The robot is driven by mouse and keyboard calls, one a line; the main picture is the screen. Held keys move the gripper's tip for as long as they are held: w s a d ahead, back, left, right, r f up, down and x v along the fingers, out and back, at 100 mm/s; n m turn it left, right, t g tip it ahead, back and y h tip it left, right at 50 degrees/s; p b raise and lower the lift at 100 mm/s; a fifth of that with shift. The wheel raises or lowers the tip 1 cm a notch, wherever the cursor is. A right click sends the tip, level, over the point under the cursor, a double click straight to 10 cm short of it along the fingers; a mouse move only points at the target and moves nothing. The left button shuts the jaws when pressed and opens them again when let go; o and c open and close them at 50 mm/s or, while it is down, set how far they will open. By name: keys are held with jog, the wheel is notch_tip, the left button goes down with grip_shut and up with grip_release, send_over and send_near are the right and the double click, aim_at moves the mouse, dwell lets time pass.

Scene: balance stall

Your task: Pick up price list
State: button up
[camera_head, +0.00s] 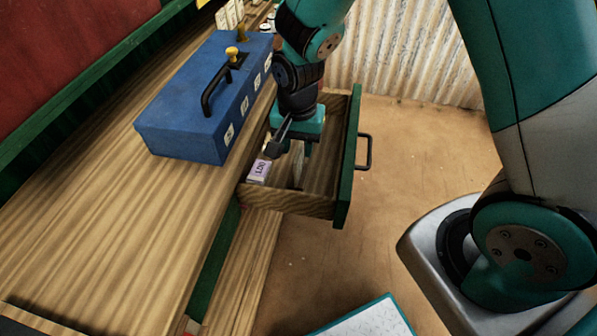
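My gripper (291,149) points down into the open wooden drawer (290,202). Its two fingers look spread apart, with a gap between them. A narrow pale strip (298,170) shows below and between the fingers inside the drawer. It may be the price list, but it is too small and too covered to be sure. I cannot tell whether the fingers touch it. A small white and purple block marked like "100" (258,171) lies at the drawer's near left corner, left of the gripper.
The drawer has a green front with a dark handle (365,152) on the right. A blue box (190,118) with a black handle stands on the wooden counter (120,225) to the left. Corrugated metal (415,55) closes the back.

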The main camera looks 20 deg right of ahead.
aim_at(299, 165)
jog(key=shift+w+d+f, duration=0.1)
jog(key=shift+w+f, duration=0.05)
jog(key=shift+f, duration=1.2)
jog(key=shift+w+d+f, duration=0.1)
jog(key=shift+f, duration=1.25)
grip_shut()
